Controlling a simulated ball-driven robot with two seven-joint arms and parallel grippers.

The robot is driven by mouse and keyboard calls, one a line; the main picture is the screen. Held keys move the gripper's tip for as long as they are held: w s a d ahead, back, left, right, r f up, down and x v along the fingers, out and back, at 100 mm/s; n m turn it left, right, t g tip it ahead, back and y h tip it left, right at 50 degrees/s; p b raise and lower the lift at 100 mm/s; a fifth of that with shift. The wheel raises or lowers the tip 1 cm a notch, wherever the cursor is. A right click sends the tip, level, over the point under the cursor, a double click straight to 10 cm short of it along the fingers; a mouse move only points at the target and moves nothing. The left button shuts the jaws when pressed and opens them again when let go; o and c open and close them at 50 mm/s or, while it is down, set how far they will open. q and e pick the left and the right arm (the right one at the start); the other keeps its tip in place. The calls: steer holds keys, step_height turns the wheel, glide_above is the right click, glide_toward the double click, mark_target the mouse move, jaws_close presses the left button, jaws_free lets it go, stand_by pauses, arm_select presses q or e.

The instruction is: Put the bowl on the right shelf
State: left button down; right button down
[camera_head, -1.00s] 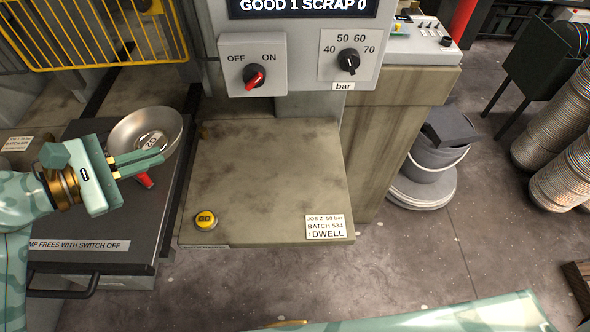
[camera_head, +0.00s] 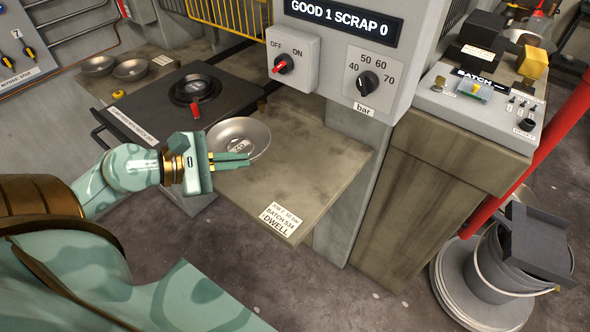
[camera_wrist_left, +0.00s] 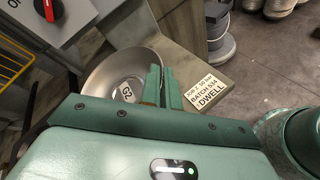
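The metal bowl (camera_head: 255,132), with a "G2" mark inside, is at the left part of the brown-grey shelf (camera_head: 325,150) to the right of the black plate. My left gripper (camera_head: 232,160) is shut on its near rim. The bowl is upright or slightly tilted; I cannot tell whether it touches the shelf. In the left wrist view the bowl (camera_wrist_left: 105,75) is left of the close-set fingers (camera_wrist_left: 163,88), its rim running to them. My right gripper is out of view.
The black plate (camera_head: 150,92) with a round chuck and red handle (camera_head: 196,111) is at left. Two bowls (camera_head: 130,69) sit on the left shelf behind it. A control panel (camera_head: 345,55) overhangs the shelf's back. The shelf's right part is clear, with a DWELL card (camera_head: 281,217) at its front.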

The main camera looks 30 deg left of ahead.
arm_select(q)
steer(key=w+d+f, duration=0.1)
steer(key=w+f, duration=0.2)
steer(key=w+d+f+b, duration=0.1)
steer(key=w+d+f, duration=0.1)
steer(key=w, duration=0.2)
steer(key=w+d+f+b, duration=0.1)
steer(key=w+f, duration=0.2)
steer(key=w, duration=0.1)
steer(key=shift+w+d+f, duration=0.15)
steer(key=shift+f, duration=0.15)
steer(key=shift+w+f, duration=0.2)
steer(key=f, duration=0.1)
steer(key=f+b, duration=0.1)
steer(key=f, duration=0.1)
steer(key=shift+w+d+f, duration=0.25)
steer(key=shift+w+f, duration=0.05)
steer(key=shift+w, duration=0.05)
steer(key=shift+f, duration=0.1)
steer(key=c, duration=2.1)
jaws_free()
steer(key=shift+f+b, duration=0.15)
steer(key=shift+b, duration=0.15)
steer(key=o, duration=0.5)
